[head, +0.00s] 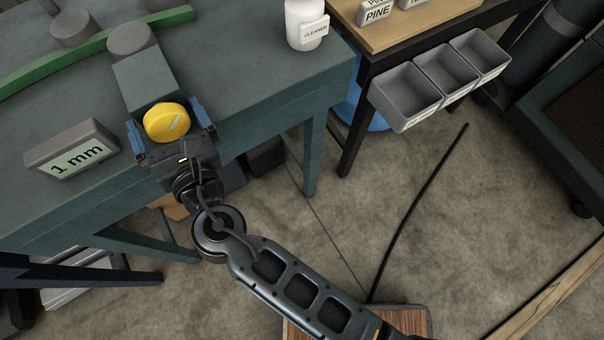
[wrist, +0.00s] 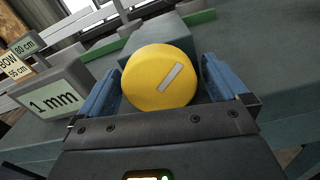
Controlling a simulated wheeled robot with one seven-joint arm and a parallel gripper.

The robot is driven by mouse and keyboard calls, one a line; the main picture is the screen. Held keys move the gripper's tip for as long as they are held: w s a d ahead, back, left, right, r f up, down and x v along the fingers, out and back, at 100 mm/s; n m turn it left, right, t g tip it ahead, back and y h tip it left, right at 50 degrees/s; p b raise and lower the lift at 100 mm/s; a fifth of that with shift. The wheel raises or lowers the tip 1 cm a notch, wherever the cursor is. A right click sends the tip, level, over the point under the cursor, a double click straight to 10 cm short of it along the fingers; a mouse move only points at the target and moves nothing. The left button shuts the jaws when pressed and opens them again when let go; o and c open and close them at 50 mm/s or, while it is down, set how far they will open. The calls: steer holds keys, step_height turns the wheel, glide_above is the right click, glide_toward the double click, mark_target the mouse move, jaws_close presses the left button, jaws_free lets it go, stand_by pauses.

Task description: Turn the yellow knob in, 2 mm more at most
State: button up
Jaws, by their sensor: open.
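The yellow knob (head: 167,122) is round with a pale bar mark on its face. It sits at the near end of a grey-green block (head: 146,80) on the bench. In the wrist view the knob (wrist: 160,78) faces me, its mark slanting up to the right. My gripper (head: 170,128) is open, with one blue finger on each side of the knob. In the wrist view the fingers (wrist: 162,90) stand left and right of it; a gap shows at the right, and contact at the left cannot be told. A sign reading "1 mm" (head: 72,150) stands left of the knob.
A grey cylinder (head: 131,39) and a green curved strip (head: 90,45) lie behind the block. A white cleaner bottle (head: 305,24) stands at the bench's right corner. Grey bins (head: 405,95) hang on the table to the right. The bench top right of my gripper is clear.

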steer(key=n, duration=0.2)
steer(key=n+p, duration=0.1)
steer(key=n, duration=0.1)
steer(key=shift+s+r, duration=0.1)
steer(key=shift+s, duration=0.1)
steer(key=d+v, duration=0.1)
steer(key=v, duration=0.7)
steer(key=s+d+f+m+g+h, duration=0.1)
steer(key=d+f+m, duration=0.3)
steer(key=d+m, duration=0.4)
steer(key=s+d+f+m+g+h+b, duration=0.1)
steer(key=d+m, duration=0.7)
steer(key=d, duration=0.8)
steer(key=shift+s+f+h, duration=0.5)
steer(key=shift+s+f, duration=0.55)
steer(key=shift+f, duration=0.3)
steer(key=shift+d, duration=0.1)
